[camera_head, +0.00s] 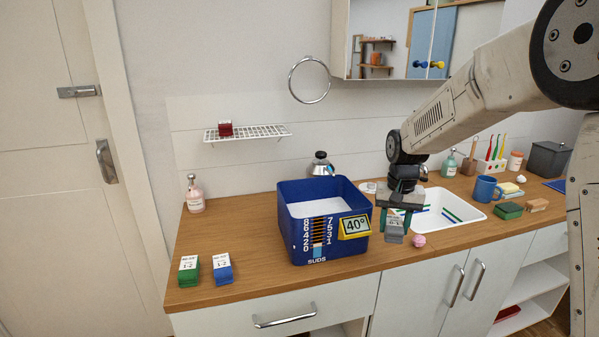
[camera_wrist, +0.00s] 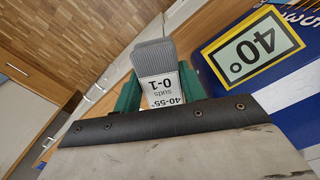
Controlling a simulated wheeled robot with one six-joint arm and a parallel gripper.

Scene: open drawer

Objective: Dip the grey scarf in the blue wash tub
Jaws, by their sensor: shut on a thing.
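The grey scarf (camera_head: 395,237) is a small folded block with a white label. My gripper (camera_head: 393,222) is shut on it, right of the tub and near the counter's front. In the wrist view the scarf (camera_wrist: 153,57) sits between my green fingers (camera_wrist: 158,90); its label reads "40-55°, suds 0-1". The blue wash tub (camera_head: 290,225) stands on the counter with white contents inside. Its front has a yellow-framed "40°" sign (camera_head: 355,226) and a "SUDS" scale (camera_head: 318,235) with a light blue bar near the bottom. The tub (camera_wrist: 210,28) also shows at right in the wrist view.
Green (camera_head: 189,270) and blue (camera_head: 222,268) labelled blocks lie at the counter's left. A sink (camera_head: 460,208) is behind and right of my gripper, with a pink ball (camera_head: 418,241) close by. A blue mug (camera_head: 486,189) stands farther right.

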